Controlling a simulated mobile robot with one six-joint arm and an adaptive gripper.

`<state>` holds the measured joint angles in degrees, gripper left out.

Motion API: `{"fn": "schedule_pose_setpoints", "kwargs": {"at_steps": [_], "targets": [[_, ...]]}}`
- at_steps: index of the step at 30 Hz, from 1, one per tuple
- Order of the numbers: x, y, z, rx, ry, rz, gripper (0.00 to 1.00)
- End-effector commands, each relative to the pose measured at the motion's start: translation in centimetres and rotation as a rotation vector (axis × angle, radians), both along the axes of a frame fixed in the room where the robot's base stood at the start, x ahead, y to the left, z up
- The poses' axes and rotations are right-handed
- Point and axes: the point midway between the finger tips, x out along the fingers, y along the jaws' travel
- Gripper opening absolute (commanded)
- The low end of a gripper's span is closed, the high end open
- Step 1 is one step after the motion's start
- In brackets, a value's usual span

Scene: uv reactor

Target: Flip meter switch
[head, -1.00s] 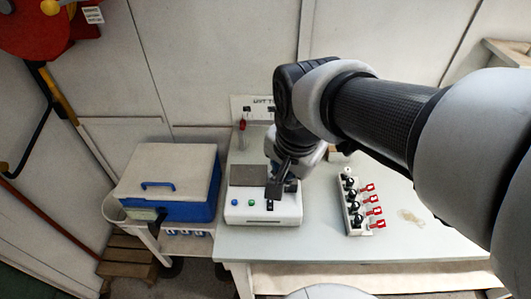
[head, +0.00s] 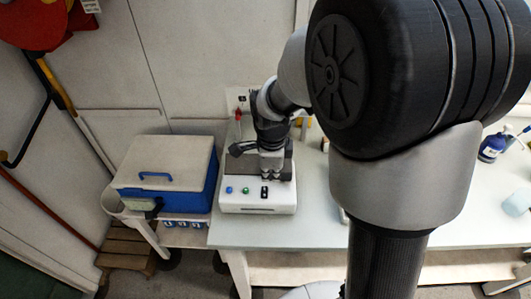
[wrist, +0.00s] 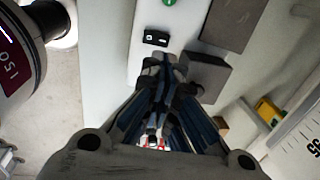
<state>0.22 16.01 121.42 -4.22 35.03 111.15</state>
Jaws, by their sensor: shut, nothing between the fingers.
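The meter (head: 240,207) is a white box on the table with a blue button, a green button (head: 246,190) and a small black switch (head: 264,192) on its front panel. In the wrist view the switch (wrist: 156,38) lies just beyond my fingertips, with the green button (wrist: 169,2) at the top edge. My gripper (head: 270,177) is shut and empty, pointing down just behind the switch over the meter. I cannot tell whether the fingertips touch the panel. My gripper (wrist: 163,60) hides the part of the meter below it. The switch's position is too small to read.
A blue box with a white lid (head: 165,160) stands left of the table. A blue bottle (head: 491,148) and a pale cup (head: 516,202) stand at the far right. My arm covers the middle right of the table. The front left tabletop (head: 290,232) is clear.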

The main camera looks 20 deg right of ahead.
Motion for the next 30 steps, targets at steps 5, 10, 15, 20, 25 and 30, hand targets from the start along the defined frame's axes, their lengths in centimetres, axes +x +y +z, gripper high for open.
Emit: {"fn": "schedule_pose_setpoints", "kwargs": {"at_steps": [5, 10, 15, 20, 25, 30], "targets": [[0.4, -0.2, -3.7, 0.0, 0.003, 0.0, 0.0], [0.7, -0.2, -5.5, -0.001, 0.001, 0.001, 0.0], [0.8, -0.3, -6.0, 0.0, 0.0, 0.001, 0.0], [0.8, -0.3, -6.0, 0.0, -0.001, 0.001, 0.0], [0.8, -0.3, -6.0, 0.0, 0.004, 0.001, 0.0], [1.1, -0.4, -6.3, 0.02, 0.069, -0.001, 0.0]]}}
